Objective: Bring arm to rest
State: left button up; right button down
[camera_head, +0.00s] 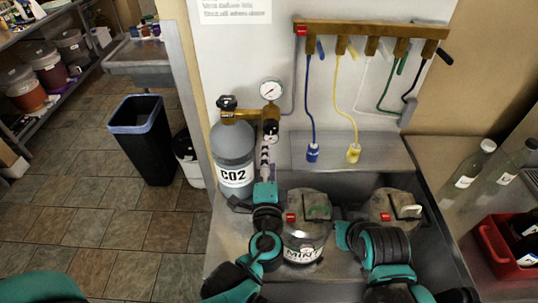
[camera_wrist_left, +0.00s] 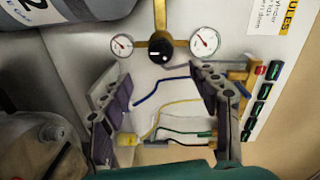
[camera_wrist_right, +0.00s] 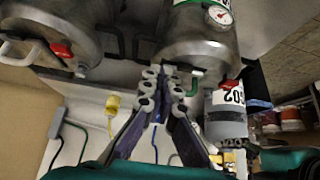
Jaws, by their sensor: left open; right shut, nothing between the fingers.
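My left arm rises in front of the grey CO2 cylinder (camera_head: 233,150). Its gripper (camera_head: 266,150) is just below the brass regulator (camera_head: 245,114) in the head view. In the left wrist view the gripper (camera_wrist_left: 160,90) has its fingers spread, with nothing held. The black regulator knob (camera_wrist_left: 161,50) and two gauges show beyond the fingers, apart from them. My right arm is low over the right side of the sink; its fingertips are hidden in the head view. In the right wrist view the right gripper (camera_wrist_right: 158,78) has its fingers together, empty, close to a steel keg (camera_wrist_right: 197,45).
Two kegs stand in the sink, the labelled keg (camera_head: 305,245) and the right keg (camera_head: 393,207). Blue and yellow hoses hang from the wooden manifold (camera_head: 370,30). Clear bottles (camera_head: 470,165) and a red crate (camera_head: 498,255) are at right. A black bin (camera_head: 143,145) stands on the floor.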

dwell(0.3)
pick_arm(q)
jog(key=s+a+f+n+g+y, duration=0.1)
jog(key=a+f+n+g+y, duration=0.2)
jog(key=a, duration=0.5)
jog(key=s+a+f+n+g+y, duration=0.1)
jog(key=s+a+f+n+g, duration=0.15)
jog(key=a+n, duration=0.4)
jog(key=s+a+f+n+g+h, duration=0.1)
jog(key=s+n+g+h, duration=0.1)
jog(key=s, duration=0.3)
jog(key=s+a+f+n+g+h, duration=0.1)
jog(key=s+f+n+g+h, duration=0.1)
jog(key=s+n+g, duration=0.1)
jog(key=s+n, duration=0.1)
jog(key=s, duration=0.1)
jog(key=shift+s+a, duration=0.35)
jog(key=shift+s, duration=0.05)
jog(key=shift+n, duration=0.25)
